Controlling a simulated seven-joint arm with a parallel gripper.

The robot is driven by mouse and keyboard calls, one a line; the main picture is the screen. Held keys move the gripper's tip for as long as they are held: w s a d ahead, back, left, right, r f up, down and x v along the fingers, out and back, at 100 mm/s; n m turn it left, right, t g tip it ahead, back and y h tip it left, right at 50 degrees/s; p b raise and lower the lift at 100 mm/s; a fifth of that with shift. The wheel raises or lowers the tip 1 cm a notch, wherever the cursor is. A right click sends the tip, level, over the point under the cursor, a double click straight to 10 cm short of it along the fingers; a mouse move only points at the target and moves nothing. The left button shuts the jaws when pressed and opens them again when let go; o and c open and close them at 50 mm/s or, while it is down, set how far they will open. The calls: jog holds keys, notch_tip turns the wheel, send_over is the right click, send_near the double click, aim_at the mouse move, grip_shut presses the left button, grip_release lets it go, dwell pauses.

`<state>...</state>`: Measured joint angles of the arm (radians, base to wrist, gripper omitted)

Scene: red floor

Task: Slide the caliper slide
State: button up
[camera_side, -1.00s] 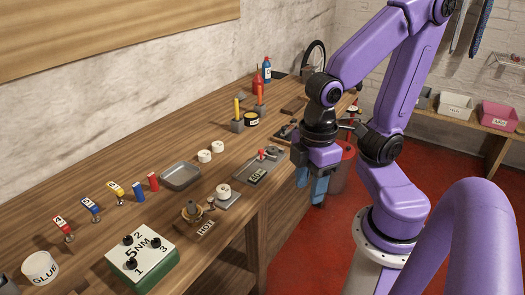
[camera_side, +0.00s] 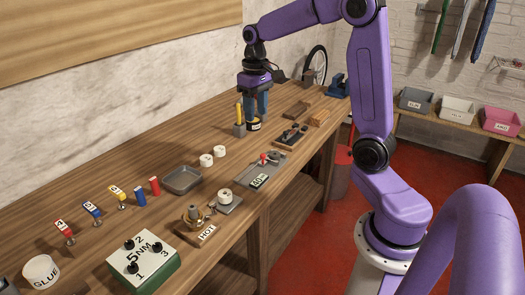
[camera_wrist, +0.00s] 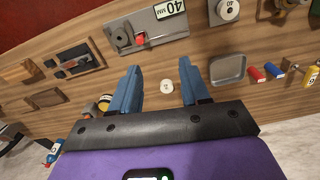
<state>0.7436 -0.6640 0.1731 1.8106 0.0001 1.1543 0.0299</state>
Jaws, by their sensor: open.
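A grey plate (camera_side: 262,172) with a red-tipped slide piece (camera_side: 265,158) and a "40 MM" label lies on the bench, right of the middle in the side view. It looks like the caliper. In the wrist view the plate (camera_wrist: 152,22) is at the top, with the red tip (camera_wrist: 140,39) near its lower edge. My gripper (camera_side: 252,108) is above the back part of the bench, beyond the plate and apart from it. In the wrist view my gripper (camera_wrist: 160,78) has its blue fingers spread, with nothing held.
A shallow grey tray (camera_side: 183,180), white round pieces (camera_side: 206,160) and a dark tool with a red part (camera_side: 290,137) are nearby on the bench. A pencil holder (camera_side: 239,130) is close to my gripper. Wood blocks (camera_side: 318,117) lie farther right.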

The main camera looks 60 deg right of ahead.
jog(key=m, duration=0.2)
send_over(268, 160)
jog(key=w+a, duration=0.1)
jog(key=a, duration=0.1)
jog(key=f, duration=1.7)
jog(key=shift+w+d+f, duration=0.1)
jog(key=shift+d+f, duration=0.05)
jog(key=shift+d, duration=0.05)
